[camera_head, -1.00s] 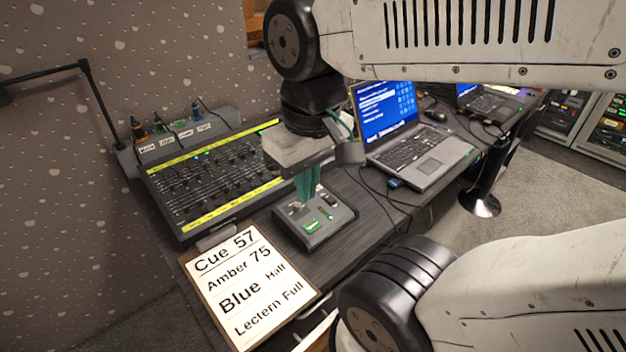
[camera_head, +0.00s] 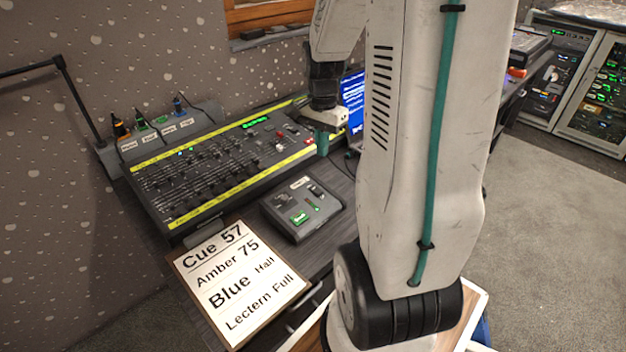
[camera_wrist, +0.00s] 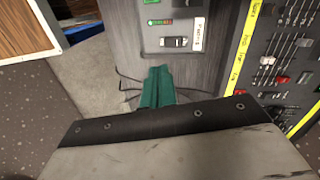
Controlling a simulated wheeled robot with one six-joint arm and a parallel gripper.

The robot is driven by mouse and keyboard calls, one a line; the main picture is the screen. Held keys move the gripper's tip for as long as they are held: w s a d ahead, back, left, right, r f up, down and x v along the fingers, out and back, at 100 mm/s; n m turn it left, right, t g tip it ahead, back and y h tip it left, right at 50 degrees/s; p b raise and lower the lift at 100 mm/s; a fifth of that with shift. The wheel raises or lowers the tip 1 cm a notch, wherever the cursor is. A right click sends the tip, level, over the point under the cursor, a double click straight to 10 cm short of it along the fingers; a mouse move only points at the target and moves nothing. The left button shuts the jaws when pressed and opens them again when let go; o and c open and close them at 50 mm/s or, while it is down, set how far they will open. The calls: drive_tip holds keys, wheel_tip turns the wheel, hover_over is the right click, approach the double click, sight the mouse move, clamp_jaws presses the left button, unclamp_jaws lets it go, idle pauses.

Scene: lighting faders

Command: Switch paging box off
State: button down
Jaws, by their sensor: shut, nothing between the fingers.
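My gripper (camera_head: 322,145) has green fingers and is shut and empty, raised behind the box near the console's right end. The fingers (camera_wrist: 157,86) are apart from the box in the wrist view.
The fader console (camera_head: 215,165) with yellow strips lies behind and left of the box. A cue card (camera_head: 238,280) lies at the desk's front. A laptop (camera_head: 352,105) is partly hidden behind my arm. Equipment racks (camera_head: 590,85) stand at the right.

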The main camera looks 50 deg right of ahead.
sight(319, 191)
drive_tip(key=shift+w+d+r+m+t, duration=0.3)
drive_tip(key=shift+w+m, duration=0.25)
drive_tip(key=shift+m, duration=0.25)
wheel_tip(319, 191, down, 14)
drive_tip(key=shift+f, duration=0.1)
idle(0.3)
